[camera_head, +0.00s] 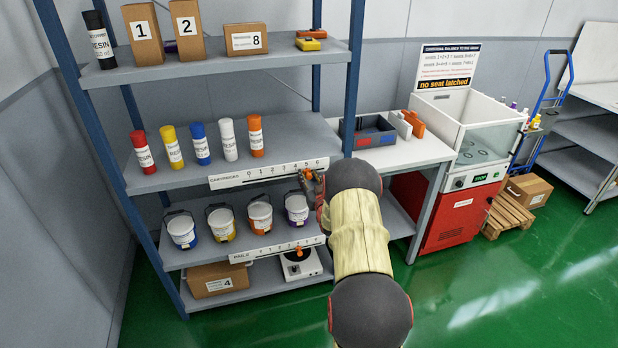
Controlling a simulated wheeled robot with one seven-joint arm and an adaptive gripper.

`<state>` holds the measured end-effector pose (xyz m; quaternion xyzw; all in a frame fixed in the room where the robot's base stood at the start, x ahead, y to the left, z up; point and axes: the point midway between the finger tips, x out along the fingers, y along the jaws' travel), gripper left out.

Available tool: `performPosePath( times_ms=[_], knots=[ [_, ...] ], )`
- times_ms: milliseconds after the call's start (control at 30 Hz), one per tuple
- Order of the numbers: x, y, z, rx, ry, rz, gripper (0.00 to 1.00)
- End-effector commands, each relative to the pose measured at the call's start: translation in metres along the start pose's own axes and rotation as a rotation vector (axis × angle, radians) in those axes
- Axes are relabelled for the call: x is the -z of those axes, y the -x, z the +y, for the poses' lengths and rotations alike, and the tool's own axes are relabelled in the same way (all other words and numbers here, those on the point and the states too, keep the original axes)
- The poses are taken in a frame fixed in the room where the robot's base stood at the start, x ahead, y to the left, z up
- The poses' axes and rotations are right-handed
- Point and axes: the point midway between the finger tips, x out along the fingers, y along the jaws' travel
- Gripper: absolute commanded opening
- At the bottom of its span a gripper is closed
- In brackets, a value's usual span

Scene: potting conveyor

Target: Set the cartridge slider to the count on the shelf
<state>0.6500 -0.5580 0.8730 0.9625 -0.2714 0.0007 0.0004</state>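The cartridge scale (232,180) is a white strip on the front edge of the middle shelf, marked 0 to 6. Its orange slider (307,174) shows near the 5 mark, partly hidden by my gripper (309,183). My gripper is right at the slider, at the right end of the strip. Whether its fingers are open or shut on the slider is too small to tell. On the shelf above the strip stand several upright cartridges in a row: red (142,153), yellow (172,148), blue (200,144), white (228,140) and orange (256,136).
A black cartridge (99,41) and numbered boxes (188,28) stand on the top shelf. Several pails (221,224) stand below, above a pail scale (262,252) with its own orange slider (298,250). A blue shelf post (352,80) rises close to my gripper.

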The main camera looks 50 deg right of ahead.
Motion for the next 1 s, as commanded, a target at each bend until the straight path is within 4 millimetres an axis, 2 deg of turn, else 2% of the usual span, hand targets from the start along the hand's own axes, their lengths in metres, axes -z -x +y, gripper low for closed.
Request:
performPosePath(
  times_ms=[167,600,800,1000],
  knots=[
    [-0.001,0.015,0.000,-0.001,0.000,-0.002,0.36],
    [0.000,0.099,0.000,0.000,0.000,0.000,0.36],
    [0.000,0.117,0.000,0.000,0.000,0.000,0.36],
    [0.000,0.119,0.000,0.000,0.000,0.001,0.36]
  ],
)
